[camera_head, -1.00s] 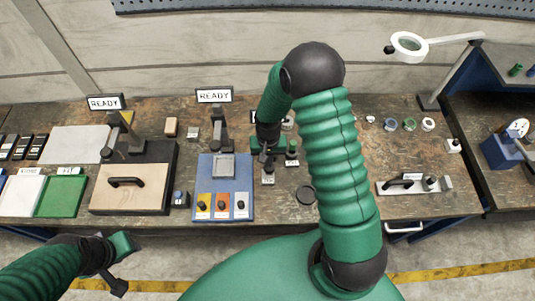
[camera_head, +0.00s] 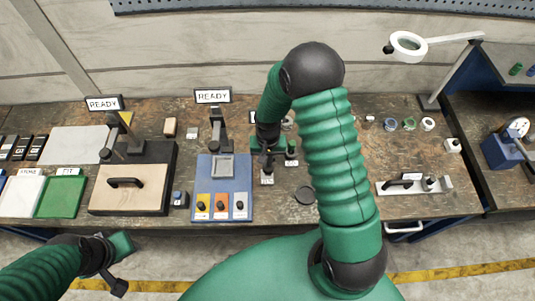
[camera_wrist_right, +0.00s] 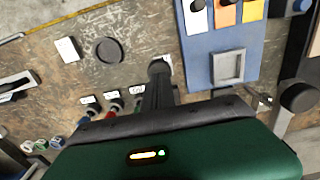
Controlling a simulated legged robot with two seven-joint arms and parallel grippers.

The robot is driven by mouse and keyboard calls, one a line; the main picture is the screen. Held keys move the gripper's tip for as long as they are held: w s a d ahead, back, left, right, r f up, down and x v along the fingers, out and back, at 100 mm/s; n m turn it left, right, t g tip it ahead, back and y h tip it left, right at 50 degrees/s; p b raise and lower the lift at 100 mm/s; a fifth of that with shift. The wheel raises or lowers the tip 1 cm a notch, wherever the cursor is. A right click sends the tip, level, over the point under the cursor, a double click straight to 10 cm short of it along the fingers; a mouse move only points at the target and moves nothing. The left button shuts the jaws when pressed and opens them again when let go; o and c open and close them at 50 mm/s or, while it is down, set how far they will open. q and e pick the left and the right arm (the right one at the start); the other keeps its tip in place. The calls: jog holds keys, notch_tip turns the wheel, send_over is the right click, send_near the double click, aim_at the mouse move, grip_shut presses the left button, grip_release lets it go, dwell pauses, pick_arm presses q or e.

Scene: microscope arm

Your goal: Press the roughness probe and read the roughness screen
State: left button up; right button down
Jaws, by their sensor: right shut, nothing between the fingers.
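My right gripper (camera_head: 268,160) points down at the middle of the bench, right of the blue station. In the right wrist view its fingers (camera_wrist_right: 158,68) are together and empty. A small white-labelled piece (camera_head: 267,180) lies just under the fingertips; its white label (camera_wrist_right: 167,62) shows beside them in the wrist view. I cannot tell whether the fingers touch it, or whether it is the roughness probe. One READY screen (camera_head: 212,96) stands behind the blue station, another (camera_head: 103,103) behind the wooden-topped station. A third sign behind my right arm is mostly hidden. My left gripper (camera_head: 121,264) hangs in front of the bench; its jaw state is unclear.
The blue station (camera_head: 225,212) has yellow, orange and white knob panels. A black disc (camera_head: 306,195) lies right of my gripper. The wooden-topped station (camera_head: 130,198) has a black handle. A ring lamp (camera_head: 408,46) overhangs the right side. Bare bench shows around the disc.

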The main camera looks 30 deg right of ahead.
aim_at(268, 169)
jog(key=shift+d+f, duration=0.15)
jog(key=shift+f, duration=0.1)
jog(key=shift+f+b, duration=0.25)
jog(key=shift+b, duration=0.1)
jog(key=shift+a+f+b, duration=0.2)
jog(key=shift+f+b, duration=0.55)
jog(key=shift+f, duration=0.25)
jog(key=shift+f+b, duration=1.25)
jog(key=shift+f, duration=0.45)
jog(key=shift+r, duration=0.1)
notch_tip(268, 169, up, 7)
jog(key=p, duration=0.5)
jog(key=shift+d+p, duration=0.1)
jog(key=shift+p, duration=0.25)
